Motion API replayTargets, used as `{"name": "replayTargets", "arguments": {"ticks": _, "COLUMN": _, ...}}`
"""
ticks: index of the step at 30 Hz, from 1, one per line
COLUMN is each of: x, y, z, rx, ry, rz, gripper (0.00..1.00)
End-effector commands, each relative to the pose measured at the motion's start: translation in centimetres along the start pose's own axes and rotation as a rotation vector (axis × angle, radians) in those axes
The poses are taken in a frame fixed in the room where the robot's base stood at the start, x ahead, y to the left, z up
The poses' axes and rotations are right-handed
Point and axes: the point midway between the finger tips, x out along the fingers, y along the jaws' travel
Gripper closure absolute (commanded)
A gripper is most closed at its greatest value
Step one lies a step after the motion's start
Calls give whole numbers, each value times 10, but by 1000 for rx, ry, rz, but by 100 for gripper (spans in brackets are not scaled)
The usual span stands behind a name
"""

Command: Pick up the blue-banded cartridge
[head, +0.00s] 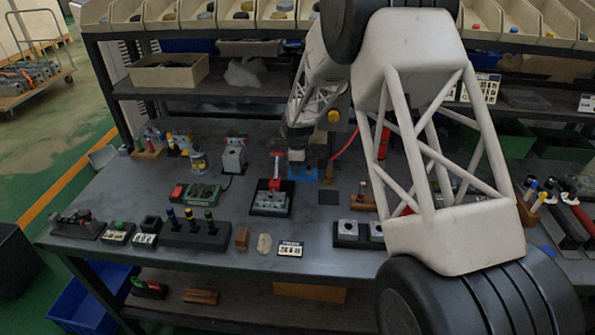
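A dark rack (187,238) at the front left of the bench holds upright dark cartridges with coloured bands. The leftmost, the blue-banded cartridge (171,220), stands upright in it. Beside it stand a yellow-banded cartridge (190,222) and a green-banded cartridge (210,224). My gripper (298,156) hangs at the end of my arm over the middle of the bench, well to the right of and behind the rack. Its fingers are small and dark here, so I cannot tell whether they are open or shut.
A red-handled clamp fixture (271,200) stands between the rack and my gripper. A green device (197,193) sits behind the rack. A brown block (242,238) and a label card (290,249) lie to its right. The bench's left end (110,185) has bare room.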

Motion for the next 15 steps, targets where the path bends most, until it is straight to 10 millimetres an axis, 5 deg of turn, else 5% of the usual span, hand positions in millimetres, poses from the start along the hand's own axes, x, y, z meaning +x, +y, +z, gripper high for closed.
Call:
{"name": "replayTargets", "arguments": {"ticks": 6, "x": 0, "y": 0, "z": 0, "rx": 0, "ry": 0, "rz": 0, "gripper": 99}}
{"name": "replayTargets", "arguments": {"ticks": 15, "x": -1, "y": 0, "z": 0, "rx": 0, "ry": 0, "rz": 0, "gripper": 100}}
